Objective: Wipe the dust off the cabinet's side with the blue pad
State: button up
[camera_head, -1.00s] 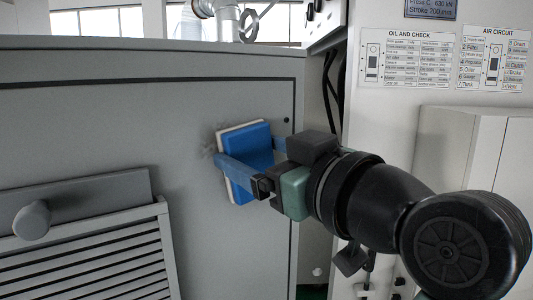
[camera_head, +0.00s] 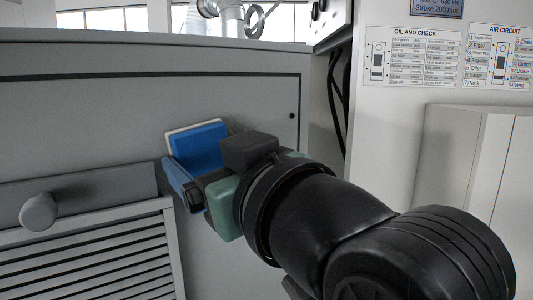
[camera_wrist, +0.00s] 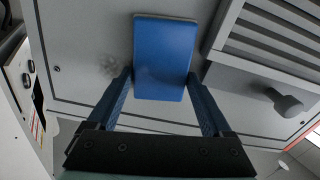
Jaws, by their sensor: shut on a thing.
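The blue pad (camera_head: 198,146), with a pale backing edge, is held in front of the cabinet's grey side (camera_head: 100,115). My gripper (camera_head: 185,185) is shut on it, with a blue finger at either side, as the wrist view (camera_wrist: 160,95) shows. The pad (camera_wrist: 162,58) has its pale face toward the panel; I cannot tell whether it touches. A dark dust smudge (camera_wrist: 108,66) lies on the panel just left of the pad in the wrist view. In the head view my gripper and the pad hide most of that area.
A louvred vent (camera_head: 90,255) and a round knob (camera_head: 38,212) stick out at the lower left of the panel. Dark cables (camera_head: 336,95) hang in the gap at the panel's right. A white cabinet (camera_head: 470,160) stands further right. The upper left panel is clear.

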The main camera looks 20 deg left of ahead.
aim_at(276, 126)
jog(key=shift+r+p, duration=0.9)
jog(key=shift+r, duration=0.15)
jog(key=shift+w+d+f, duration=0.1)
jog(key=shift+w+d, duration=1.8)
jog(key=shift+w, duration=0.25)
jog(key=shift+w+d, duration=1.85)
jog(key=shift+w, duration=0.3)
jog(key=v, duration=0.6)
jog(key=shift+b, duration=0.4)
jog(key=shift+s, duration=0.1)
jog(key=shift+b+v, duration=0.35)
jog(key=shift+v, duration=1.1)
